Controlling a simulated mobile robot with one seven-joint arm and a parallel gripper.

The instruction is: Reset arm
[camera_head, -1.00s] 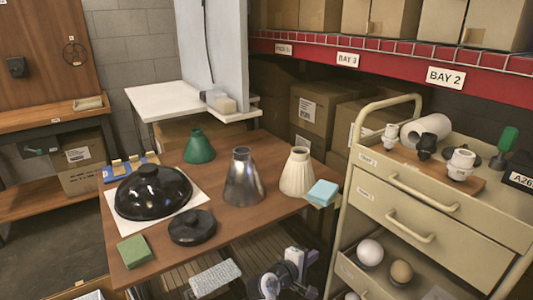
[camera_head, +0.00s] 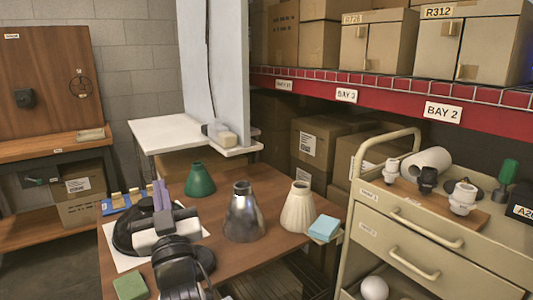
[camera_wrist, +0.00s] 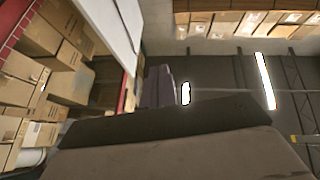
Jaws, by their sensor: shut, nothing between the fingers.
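My gripper (camera_head: 160,188) stands over the left part of the wooden table in the head view, its purple fingers pointing up and close together. It is shut with nothing between the fingers, which also show in the wrist view (camera_wrist: 158,86). My arm covers most of the black dome (camera_head: 122,232) and part of the round black lid (camera_head: 206,260). A green shade (camera_head: 199,181), a silver metal shade (camera_head: 244,215) and a cream ribbed shade (camera_head: 298,209) stand upright behind and to the right, apart from the gripper.
A blue block (camera_head: 324,227) lies at the table's right corner and a green sponge (camera_head: 130,287) at its front left. A beige drawer cart (camera_head: 440,245) with bulbs and sockets stands right. Red shelving (camera_head: 390,104) with boxes runs behind. A white panel (camera_head: 214,70) rises at the back.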

